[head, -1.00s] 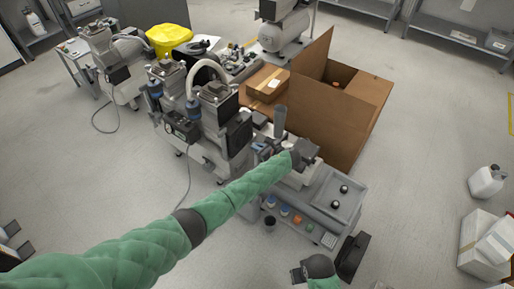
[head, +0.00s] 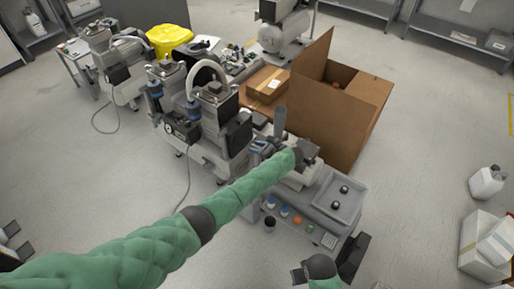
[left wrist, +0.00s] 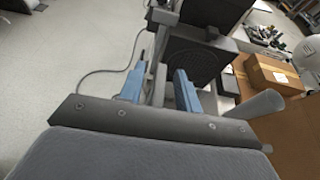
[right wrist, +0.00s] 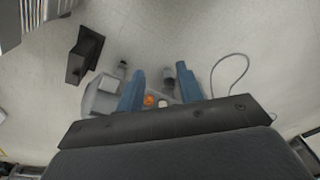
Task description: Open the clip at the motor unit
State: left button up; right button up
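The motor unit (head: 238,132), a grey compressor part with a dark square cover, stands in the middle of the head view. Its dark grilled face (left wrist: 195,58) fills the upper middle of the left wrist view. My left gripper (left wrist: 157,80) is open, its two blue fingers apart in front of that face. A narrow grey upright part (left wrist: 158,82) shows between the fingers; I cannot tell whether they touch it. I cannot make out the clip clearly. My right gripper (right wrist: 158,80) is open and empty above the floor and the cart's near end.
The grey cart (head: 322,222) carries a tray (head: 340,194) and several coloured knobs. A large open carton (head: 340,110) and a smaller closed box (head: 268,84) stand behind. A black object (head: 353,257) is near the cart's front.

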aim_at(259, 148)
pick_arm(q)
jog(key=shift+s+d, duration=0.1)
pick_arm(e)
jog(key=shift+w, duration=0.15)
